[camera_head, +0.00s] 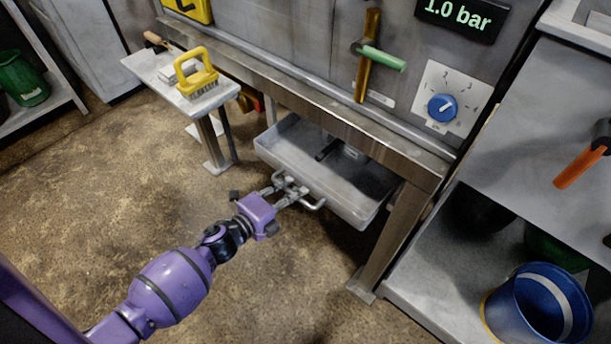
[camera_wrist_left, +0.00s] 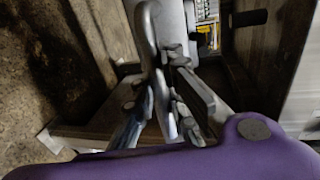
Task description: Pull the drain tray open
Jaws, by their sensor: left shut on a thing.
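The grey drain tray (camera_head: 340,172) sits under the compactor's steel ledge and sticks out to the front. Its inside shows, with a dark bar-like thing in it. A bent metal handle (camera_head: 316,204) is on its front wall. My left gripper (camera_head: 290,188) is at this handle, its arm coming in from the lower left. In the left wrist view, the handle (camera_wrist_left: 150,45) runs between the fingers of my left gripper (camera_wrist_left: 172,110), which are shut on it. My right gripper is not in view.
A small side table (camera_head: 150,72) with a yellow-handled brush (camera_head: 196,72) stands left of the tray. A steel leg (camera_head: 392,240) stands to its right. A blue bucket (camera_head: 540,305) is on the right lower shelf. The floor (camera_head: 110,190) in front is clear.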

